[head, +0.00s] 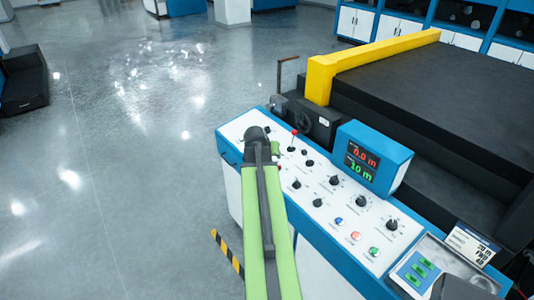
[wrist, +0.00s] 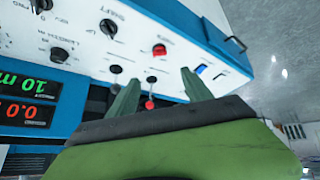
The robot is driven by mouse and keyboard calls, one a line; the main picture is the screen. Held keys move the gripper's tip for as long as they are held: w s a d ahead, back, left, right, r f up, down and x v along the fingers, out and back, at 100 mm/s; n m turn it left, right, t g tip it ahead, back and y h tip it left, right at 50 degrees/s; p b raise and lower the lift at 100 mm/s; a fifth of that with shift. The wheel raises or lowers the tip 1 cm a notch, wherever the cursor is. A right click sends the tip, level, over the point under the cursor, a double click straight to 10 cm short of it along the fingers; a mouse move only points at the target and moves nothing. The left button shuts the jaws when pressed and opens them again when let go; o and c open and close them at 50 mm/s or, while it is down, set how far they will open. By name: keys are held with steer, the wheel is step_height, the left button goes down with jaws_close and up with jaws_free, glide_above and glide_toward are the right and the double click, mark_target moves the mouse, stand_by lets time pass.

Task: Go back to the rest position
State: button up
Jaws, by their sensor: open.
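My gripper (wrist: 160,78) shows in the wrist view as two green fingers standing apart, with nothing held between them. It is over the control panel (head: 232,128), near its far left end. A red-tipped lever (wrist: 149,103) appears between the fingers in the wrist view; I cannot tell whether they touch it. A red-tipped lever also stands upright in the head view (head: 294,134).
The panel has several black knobs, coloured buttons and a red-green display (head: 362,162). A black machine bed (head: 430,85) with a yellow bar (head: 375,58) lies beyond at right. A sign (head: 470,243) stands at the lower right. Open grey floor (head: 110,150) lies left of the panel.

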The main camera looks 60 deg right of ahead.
steer(key=w+a+f+n+t+y+b, duration=0.1)
steer(key=w+a+f+n+b, duration=0.1)
steer(key=w+a, duration=0.65)
steer(key=w+a+f+n+t+y+b, duration=0.15)
steer(key=w+a, duration=0.35)
steer(key=a, duration=0.7)
steer(key=w+a+f+n+y+b, duration=0.1)
steer(key=w+a+f+n+b, duration=0.15)
steer(key=w+a, duration=0.6)
steer(key=s+a+f+n+g+y+b, duration=0.1)
steer(key=a+f+n, duration=0.15)
steer(key=a, duration=0.85)
steer(key=s+a+f+n+y+b, duration=0.1)
steer(key=s+a+f, duration=0.15)
steer(key=a, duration=0.95)
steer(key=s+a+f+n+g+y, duration=0.1)
steer(key=s+a+n+g, duration=0.2)
steer(key=s+a, duration=0.3)
steer(key=shift+s+f+y, duration=0.35)
steer(key=shift+s+f, duration=0.05)
steer(key=shift+s, duration=0.3)
steer(key=shift+g, duration=0.25)
steer(key=shift+c, duration=0.5)
